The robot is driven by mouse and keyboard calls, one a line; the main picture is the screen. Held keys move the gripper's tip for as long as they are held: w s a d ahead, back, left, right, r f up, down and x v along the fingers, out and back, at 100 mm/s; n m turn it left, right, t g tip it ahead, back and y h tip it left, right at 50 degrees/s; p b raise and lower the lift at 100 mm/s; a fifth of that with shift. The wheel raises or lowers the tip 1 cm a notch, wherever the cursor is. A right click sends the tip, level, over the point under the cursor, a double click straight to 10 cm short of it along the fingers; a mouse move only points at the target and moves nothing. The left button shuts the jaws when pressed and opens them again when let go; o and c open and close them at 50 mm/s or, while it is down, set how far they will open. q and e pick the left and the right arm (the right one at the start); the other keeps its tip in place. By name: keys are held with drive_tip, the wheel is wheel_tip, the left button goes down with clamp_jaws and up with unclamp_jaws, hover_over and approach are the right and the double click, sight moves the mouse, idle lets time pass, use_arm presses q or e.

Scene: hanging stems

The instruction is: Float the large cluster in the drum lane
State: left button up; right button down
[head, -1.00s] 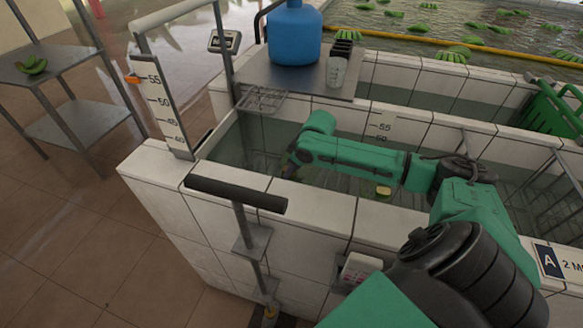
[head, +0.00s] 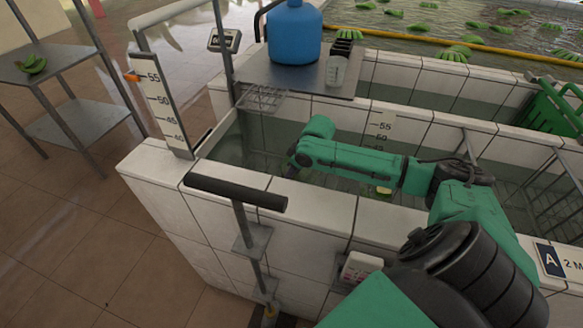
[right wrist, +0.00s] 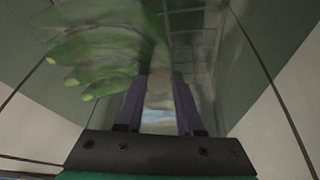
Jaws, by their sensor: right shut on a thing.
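In the right wrist view a green banana cluster (right wrist: 105,45) with yellowish tips fills the upper left. My right gripper (right wrist: 160,78) is shut on its pale stem, between the two purple fingers. In the head view my right arm reaches left over the near tiled water lane (head: 232,150). My right gripper (head: 290,170) is low at the lane's left end, and the cluster can hardly be made out there. A blue drum (head: 294,35) stands on a metal shelf behind this lane. My left gripper is not in view.
A small yellow thing (head: 383,190) is in the water beside my forearm. A metal rack (head: 545,180) and green crate (head: 556,106) are at right. A T-handle (head: 236,193) and upright scale (head: 162,105) stand at the lane's left end. More clusters float in the far pool (head: 400,22).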

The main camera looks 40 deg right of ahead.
drive_tip(key=shift+c, duration=2.3)
unclamp_jaws()
drive_tip(key=shift+s+f, duration=0.15)
drive_tip(key=shift+f, duration=0.05)
drive_tip(key=w+r+p+v, duration=0.1)
drive_tip(key=w+p+v, duration=0.2)
drive_tip(key=p+v, duration=0.8)
drive_tip(key=w+a+r+p+v, duration=0.1)
drive_tip(key=w+p+v, duration=0.2)
drive_tip(key=p+v, duration=0.9)
drive_tip(key=v, duration=0.8)
drive_tip(key=shift+a+r, duration=0.25)
drive_tip(key=shift+r, duration=0.1)
drive_tip(key=shift+w, duration=0.2)
